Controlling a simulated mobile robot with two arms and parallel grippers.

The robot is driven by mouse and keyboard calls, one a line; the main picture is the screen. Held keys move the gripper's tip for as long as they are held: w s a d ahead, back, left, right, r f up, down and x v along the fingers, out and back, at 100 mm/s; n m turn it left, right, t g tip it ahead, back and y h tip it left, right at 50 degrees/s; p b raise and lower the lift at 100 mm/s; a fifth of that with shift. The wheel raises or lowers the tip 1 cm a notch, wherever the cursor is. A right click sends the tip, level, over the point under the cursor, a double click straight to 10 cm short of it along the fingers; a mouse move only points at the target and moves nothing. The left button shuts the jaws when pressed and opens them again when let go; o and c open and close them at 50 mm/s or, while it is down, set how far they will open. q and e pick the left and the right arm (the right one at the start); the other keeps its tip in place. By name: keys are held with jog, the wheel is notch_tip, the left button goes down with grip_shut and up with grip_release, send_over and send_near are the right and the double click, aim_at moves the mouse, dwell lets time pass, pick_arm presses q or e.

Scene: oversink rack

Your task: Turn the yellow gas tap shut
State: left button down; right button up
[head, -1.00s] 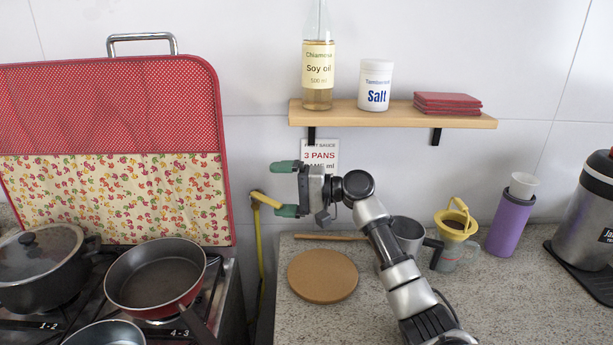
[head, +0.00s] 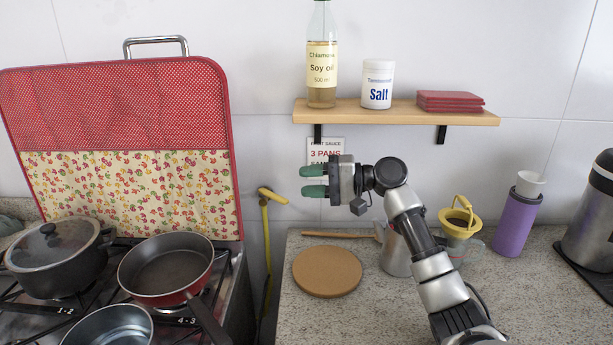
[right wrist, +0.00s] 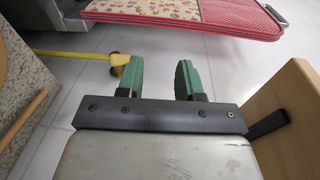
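The yellow gas tap (head: 272,194) is on the tiled wall between the stove and the counter, at the top of a yellow pipe (head: 265,250). Its handle slants down to the right in the head view. In the right wrist view the tap (right wrist: 99,77) is just left of the fingers, with a brass-coloured fitting at the wall. My right gripper (head: 312,181) is up and to the right of the tap in the head view. Its green fingers, also in the right wrist view (right wrist: 160,82), are apart with nothing between them. My left gripper is out of view.
A red patterned stove cover (head: 140,195) stands left of the tap, behind pots and a red pan (head: 165,268). A wooden shelf (head: 400,112) with bottle and salt is above. A round cork mat (head: 327,272) lies on the counter (head: 310,325).

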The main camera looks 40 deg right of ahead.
jog(key=s+d+f+b, duration=0.1)
jog(key=s+d, duration=0.4)
jog(key=d, duration=0.4)
jog(key=shift+b, duration=0.4)
dwell(0.4)
jog(key=shift+d+f, duration=0.1)
dwell(0.4)
